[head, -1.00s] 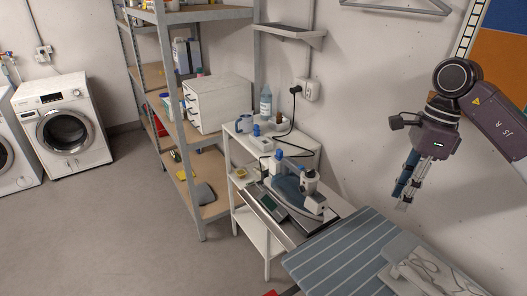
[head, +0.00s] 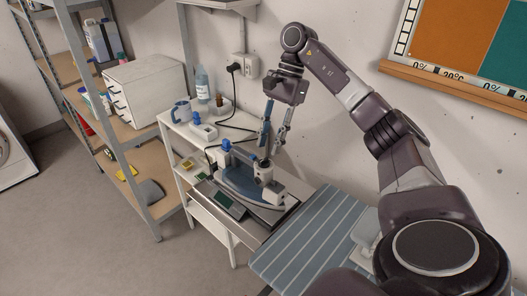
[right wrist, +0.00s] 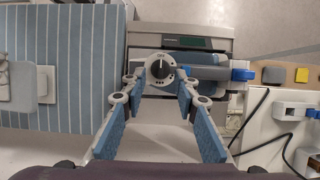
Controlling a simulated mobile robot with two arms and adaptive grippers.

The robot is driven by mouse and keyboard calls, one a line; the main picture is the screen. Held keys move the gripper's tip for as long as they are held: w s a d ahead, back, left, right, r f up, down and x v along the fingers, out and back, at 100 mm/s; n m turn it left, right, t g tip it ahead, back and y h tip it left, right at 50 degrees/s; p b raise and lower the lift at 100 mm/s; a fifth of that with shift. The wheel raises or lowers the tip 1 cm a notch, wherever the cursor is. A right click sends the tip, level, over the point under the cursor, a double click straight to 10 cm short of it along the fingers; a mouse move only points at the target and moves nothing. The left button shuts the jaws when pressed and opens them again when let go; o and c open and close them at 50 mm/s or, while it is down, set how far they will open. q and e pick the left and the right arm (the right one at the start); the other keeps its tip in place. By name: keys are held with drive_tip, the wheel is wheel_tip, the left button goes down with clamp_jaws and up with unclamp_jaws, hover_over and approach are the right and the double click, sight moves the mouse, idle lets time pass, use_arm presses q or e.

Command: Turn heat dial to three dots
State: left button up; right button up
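The steam iron (head: 240,180), blue and white, sits on a grey base on the small white table. Its dial (right wrist: 160,67) is a black knob on a round light-grey face at the iron's end. OFF is marked at the top of the face in the right wrist view, and dots show at the bottom. The knob's mark seems to point up toward OFF. My right gripper (head: 272,149) is open and empty just above the iron's dial end. In the right wrist view its blue-padded fingers (right wrist: 162,88) stand apart, with the dial beyond and between their tips. My left gripper is not in view.
A striped ironing board (head: 312,240) stands at the front right of the table. A mug (head: 181,112), a bottle (head: 202,84) and a black cord crowd the table's back. A metal shelf unit (head: 140,175) stands at left.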

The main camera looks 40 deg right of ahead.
sight(265, 159)
drive_tip(key=shift+x, duration=0.8)
drive_tip(key=shift+w+a+f, duration=0.1)
drive_tip(key=shift+w+f, duration=0.05)
drive_tip(key=shift+f, duration=0.15)
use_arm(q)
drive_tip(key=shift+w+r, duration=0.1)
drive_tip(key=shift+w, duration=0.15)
use_arm(e)
drive_tip(key=shift+x, duration=0.8)
drive_tip(key=shift+f, duration=0.1)
clamp_jaws()
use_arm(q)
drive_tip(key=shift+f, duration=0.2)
